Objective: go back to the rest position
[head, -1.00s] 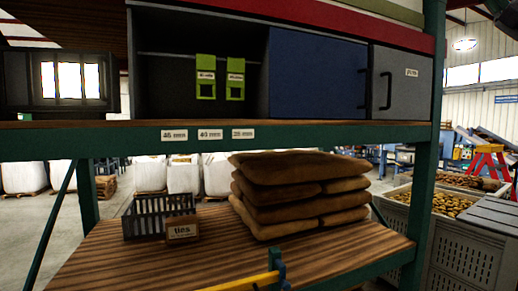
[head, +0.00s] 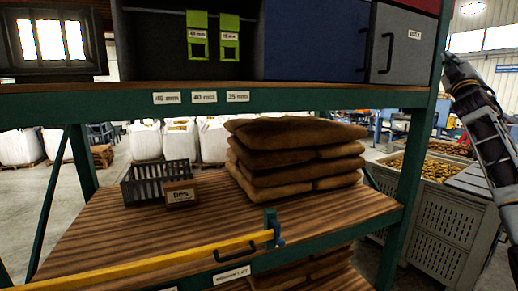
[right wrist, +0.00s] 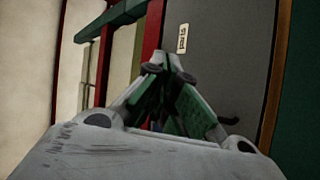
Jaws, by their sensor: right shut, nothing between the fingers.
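My right gripper (head: 450,65) is raised at the right edge of the head view, in front of or beside the right green post of the rack. Its arm slants up from the lower right. In the right wrist view the fingers of the right gripper (right wrist: 165,65) meet at their tips, with nothing between them. A grey door with a white label (right wrist: 182,38) stands behind the fingers there. My left gripper is not in the head view.
The green rack (head: 60,105) holds a blue door panel (head: 315,40), a grey door (head: 402,45) and two green tags. Below are stacked brown sacks (head: 295,160), a dark basket (head: 155,185) and a yellow bar (head: 150,266). Potato crates (head: 440,215) stand at right.

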